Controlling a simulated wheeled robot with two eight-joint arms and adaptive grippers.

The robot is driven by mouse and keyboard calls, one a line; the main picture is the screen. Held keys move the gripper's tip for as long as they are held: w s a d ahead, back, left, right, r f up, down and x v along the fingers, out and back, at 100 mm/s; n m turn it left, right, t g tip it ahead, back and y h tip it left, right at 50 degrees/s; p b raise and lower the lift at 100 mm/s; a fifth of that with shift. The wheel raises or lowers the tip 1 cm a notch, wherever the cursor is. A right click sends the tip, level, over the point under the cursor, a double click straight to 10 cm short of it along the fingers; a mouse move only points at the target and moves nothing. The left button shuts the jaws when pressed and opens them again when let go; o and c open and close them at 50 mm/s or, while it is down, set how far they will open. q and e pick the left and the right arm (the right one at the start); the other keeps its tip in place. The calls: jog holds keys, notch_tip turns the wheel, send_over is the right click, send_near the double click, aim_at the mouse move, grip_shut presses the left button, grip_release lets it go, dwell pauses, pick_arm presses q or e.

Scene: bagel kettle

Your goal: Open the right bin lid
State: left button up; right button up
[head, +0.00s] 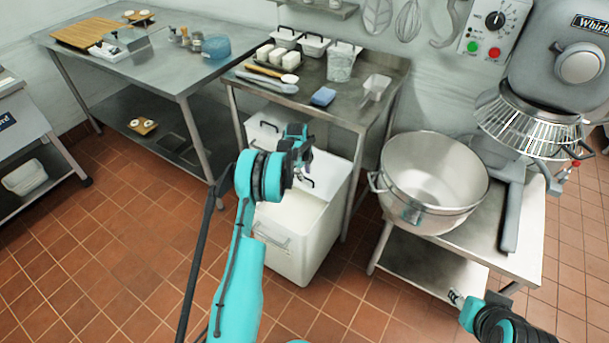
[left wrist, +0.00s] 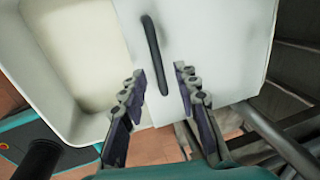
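A white bin (head: 318,232) stands on the floor, partly under the small steel table. Its near part is open and shows a pale inside, which the left wrist view also shows (left wrist: 80,50). A white lid panel (left wrist: 205,45) with a dark bar handle (left wrist: 153,50) covers the other part. A second white lid with a dark handle (head: 268,126) shows further back, partly hidden by my arm. My left gripper (head: 304,163) is over the bin, open, its fingers (left wrist: 162,84) on either side of the handle's near end; contact is not clear. My right gripper (head: 456,297) is at the lower right, its opening unclear.
A large steel mixing bowl (head: 432,185) stands on a steel stand at the right. The tiled floor (head: 110,235) at the left is clear.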

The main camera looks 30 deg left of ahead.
pick_arm(q)
notch_tip(320, 180, up, 11)
jog(key=s, duration=0.2)
jog(key=shift+s+a, duration=0.1)
dwell(0.4)
jog(key=s+d+r+n+t, duration=0.1)
jog(key=s+d+r+n, duration=0.3)
jog(key=s+d+r, duration=0.4)
jog(key=s+d+r+n+t, duration=0.1)
jog(key=s+d+r+n, duration=0.45)
jog(key=r, duration=0.45)
jog(key=s+d+f+n+t, duration=0.1)
jog(key=s+d+n, duration=0.3)
jog(key=s, duration=0.7)
jog(key=s+d+f+n+t, duration=0.1)
jog(key=s+d+n, duration=0.3)
jog(key=s, duration=0.7)
jog(key=shift+d+n+t, duration=0.2)
jog(key=shift+n+t, duration=0.3)
jog(key=shift+n, duration=0.25)
